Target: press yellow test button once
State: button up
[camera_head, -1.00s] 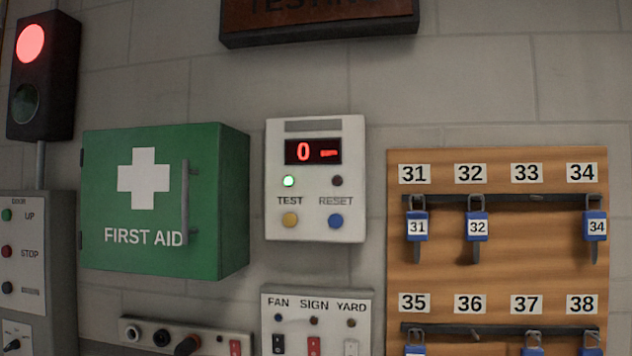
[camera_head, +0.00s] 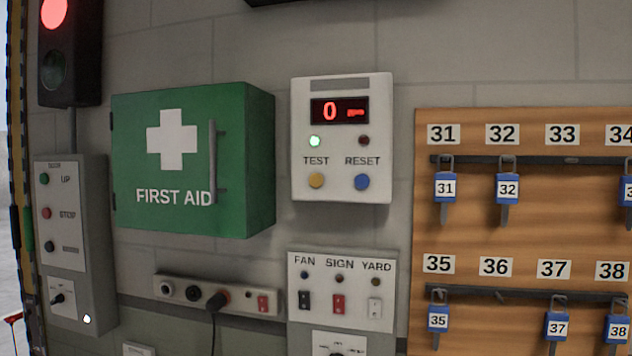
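The yellow test button (camera_head: 317,181) is round and sits on the lower left of a white wall box (camera_head: 341,138), under the word TEST. A blue reset button (camera_head: 362,182) sits to its right, under RESET. The box's dark display (camera_head: 340,111) shows a red 0 and a small red mark. My gripper is not in view, and nothing covers the button.
A green first aid cabinet (camera_head: 180,222) with a handle juts out left of the box. A switch panel with FAN, SIGN and YARD (camera_head: 341,263) is below. A wooden key board (camera_head: 480,231) is at right. A signal lamp (camera_head: 70,88) glows red at upper left.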

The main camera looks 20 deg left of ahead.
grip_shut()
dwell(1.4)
